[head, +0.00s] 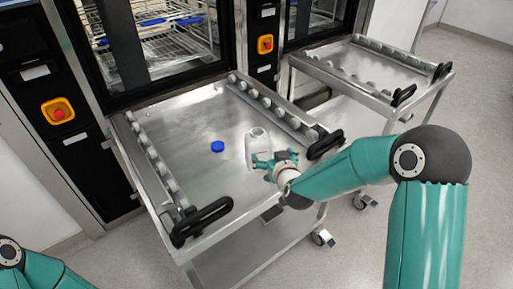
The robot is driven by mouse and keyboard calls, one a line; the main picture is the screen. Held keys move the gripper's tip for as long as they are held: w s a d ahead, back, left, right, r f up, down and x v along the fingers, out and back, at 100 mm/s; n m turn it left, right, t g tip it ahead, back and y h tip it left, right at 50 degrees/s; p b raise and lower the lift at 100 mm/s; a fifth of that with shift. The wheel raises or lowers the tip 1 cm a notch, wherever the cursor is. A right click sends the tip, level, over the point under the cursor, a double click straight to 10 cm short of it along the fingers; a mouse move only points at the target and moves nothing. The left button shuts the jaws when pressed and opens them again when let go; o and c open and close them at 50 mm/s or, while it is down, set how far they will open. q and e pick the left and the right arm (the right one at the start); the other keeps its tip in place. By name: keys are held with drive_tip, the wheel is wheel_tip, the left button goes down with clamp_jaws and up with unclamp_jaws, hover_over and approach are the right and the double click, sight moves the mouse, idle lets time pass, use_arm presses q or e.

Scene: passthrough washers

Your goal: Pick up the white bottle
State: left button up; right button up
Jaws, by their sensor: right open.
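The white bottle (258,139) stands on the steel top of the near trolley, right of its middle. My right gripper (271,159) is at the bottle's near side, low down, with its fingers open. It overlaps the lower part of the bottle, and I cannot tell whether they touch. The bottle's base is partly hidden by the gripper. My left gripper is out of view; only part of my left arm shows at the lower left.
A blue round cap (217,146) lies left of the bottle on the near trolley (190,115). Roller rails and black handles (202,221) edge this trolley. A second trolley (365,65) stands at the right. Washers (150,40) with racks are behind. The trolley top's left part is clear.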

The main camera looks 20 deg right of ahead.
drive_tip(key=x, duration=0.3)
drive_tip(key=a+x, duration=0.1)
drive_tip(key=x, duration=0.2)
drive_tip(key=p+x, duration=0.1)
drive_tip(key=x, duration=0.2)
drive_tip(key=shift+w+a+f, duration=0.1)
drive_tip(key=shift+a, duration=0.1)
drive_tip(key=shift+w+p, duration=0.4)
drive_tip(key=shift+w, duration=0.15)
drive_tip(key=shift+p+x, duration=0.55)
drive_tip(key=shift+x, duration=1.5)
drive_tip(key=shift+c, duration=0.3)
drive_tip(key=c, duration=0.9)
wheel_tip(320, 180, up, 10)
wheel_tip(320, 180, up, 10)
drive_tip(key=p, duration=0.3)
hover_over(259, 143)
drive_tip(key=w, duration=0.3)
drive_tip(key=shift+d, duration=0.15)
